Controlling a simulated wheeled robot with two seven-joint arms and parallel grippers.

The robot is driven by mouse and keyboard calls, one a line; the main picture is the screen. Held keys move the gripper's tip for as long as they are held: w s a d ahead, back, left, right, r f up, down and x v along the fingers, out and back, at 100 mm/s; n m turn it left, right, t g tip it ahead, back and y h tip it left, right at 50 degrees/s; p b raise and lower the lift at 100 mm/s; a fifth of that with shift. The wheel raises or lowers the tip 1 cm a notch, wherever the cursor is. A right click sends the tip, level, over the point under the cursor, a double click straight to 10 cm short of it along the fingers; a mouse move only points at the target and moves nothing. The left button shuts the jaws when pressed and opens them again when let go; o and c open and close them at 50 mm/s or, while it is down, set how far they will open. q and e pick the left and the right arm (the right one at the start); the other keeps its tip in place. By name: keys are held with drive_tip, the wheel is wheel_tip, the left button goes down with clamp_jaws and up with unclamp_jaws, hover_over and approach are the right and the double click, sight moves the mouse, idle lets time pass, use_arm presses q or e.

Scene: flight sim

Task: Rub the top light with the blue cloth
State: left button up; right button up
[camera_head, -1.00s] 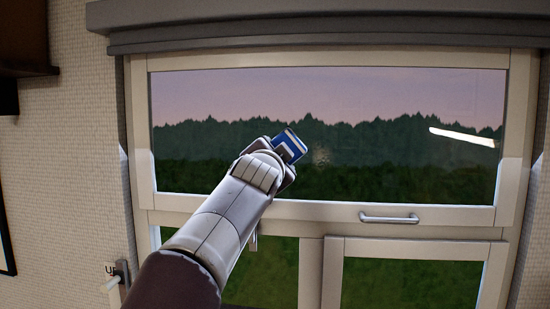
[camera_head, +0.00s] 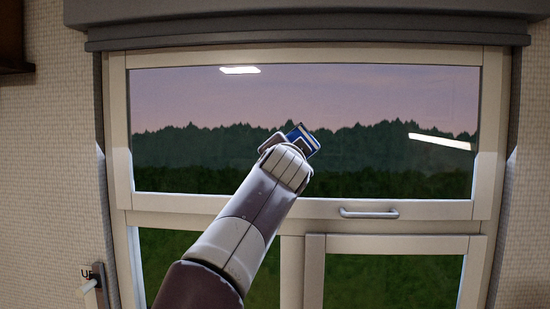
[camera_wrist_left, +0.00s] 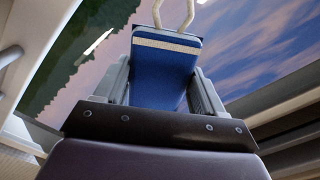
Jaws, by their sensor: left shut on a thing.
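The top light is the wide upper window pane (camera_head: 220,100) in a pale frame, with trees and a pink sky behind it. My left gripper (camera_head: 289,146) is raised in front of its lower middle. It is shut on the blue cloth (camera_head: 303,136), which shows as a blue piece with a white band beyond the fingers. In the left wrist view the blue cloth (camera_wrist_left: 165,78) stands between the two fingers (camera_wrist_left: 163,88), with a woven beige edge and a cord loop at its far end. I cannot tell whether it touches the glass. My right gripper is not in view.
A metal handle (camera_head: 368,213) sits on the rail below the pane. Lower panes (camera_head: 395,270) lie under it. A grey blind housing (camera_head: 300,30) runs across the top. A pale lever (camera_head: 92,282) is on the left wall. Bright reflections (camera_head: 440,141) show on the glass.

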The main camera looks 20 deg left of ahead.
sight(312, 154)
use_arm(q)
drive_tip(key=shift+w+d, duration=0.2)
drive_tip(key=shift+d, duration=0.55)
drive_tip(key=shift+w+d, duration=0.25)
drive_tip(key=shift+d, duration=0.5)
drive_tip(key=shift+w+d, duration=0.2)
drive_tip(key=shift+d, duration=0.55)
drive_tip(key=s+a, duration=0.1)
drive_tip(key=a, duration=0.2)
drive_tip(key=s+a+p, duration=0.1)
drive_tip(key=a, duration=0.3)
drive_tip(key=s+a+p, duration=0.1)
drive_tip(key=a, duration=0.3)
drive_tip(key=shift+a, duration=0.15)
